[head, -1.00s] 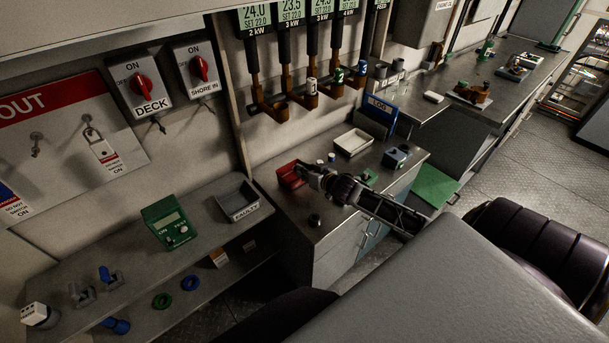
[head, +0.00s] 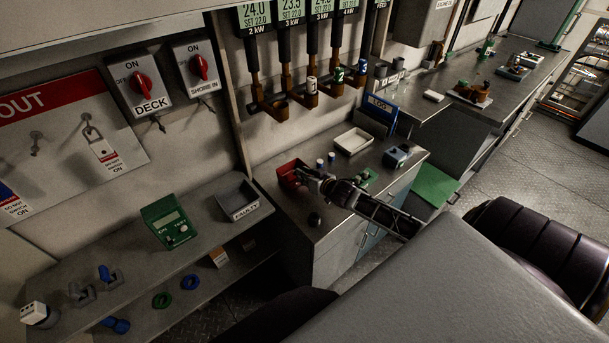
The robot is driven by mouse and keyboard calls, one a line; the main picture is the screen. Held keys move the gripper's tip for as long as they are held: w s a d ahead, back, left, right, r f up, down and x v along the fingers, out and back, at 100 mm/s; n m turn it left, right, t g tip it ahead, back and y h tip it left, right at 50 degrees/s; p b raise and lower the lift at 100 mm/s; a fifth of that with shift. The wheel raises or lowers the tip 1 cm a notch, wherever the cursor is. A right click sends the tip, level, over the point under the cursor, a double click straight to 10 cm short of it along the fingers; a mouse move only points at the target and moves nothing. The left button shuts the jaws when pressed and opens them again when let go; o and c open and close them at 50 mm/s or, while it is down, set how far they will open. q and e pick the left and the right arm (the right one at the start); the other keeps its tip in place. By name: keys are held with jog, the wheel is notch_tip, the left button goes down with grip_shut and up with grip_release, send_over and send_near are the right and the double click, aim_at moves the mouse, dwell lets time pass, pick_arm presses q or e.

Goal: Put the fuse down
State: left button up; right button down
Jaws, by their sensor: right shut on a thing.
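My right gripper (head: 306,178) is over the counter (head: 338,224), its fingertips at the right edge of the red bin (head: 289,174). It is shut on the fuse, which is too small and too covered by the fingers to make out. I cannot tell whether the fuse touches the bin. Two small pale and blue cylinders (head: 320,163) stand on the counter just behind the gripper. My left gripper is not in view.
A white tray (head: 353,151) and a blue-grey box (head: 397,156) stand farther back. A small black knob-like thing (head: 314,219) is near the counter's front left. The counter between it and the gripper is clear. A grey tray (head: 222,206) is on the left shelf.

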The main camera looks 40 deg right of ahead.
jog(key=shift+f, duration=0.15)
jog(key=c, duration=1.4)
grip_release()
jog(key=shift+s+r, duration=0.1)
jog(key=shift+r, duration=0.5)
jog(key=shift+v, duration=5.9)
jog(key=shift+d, duration=0.15)
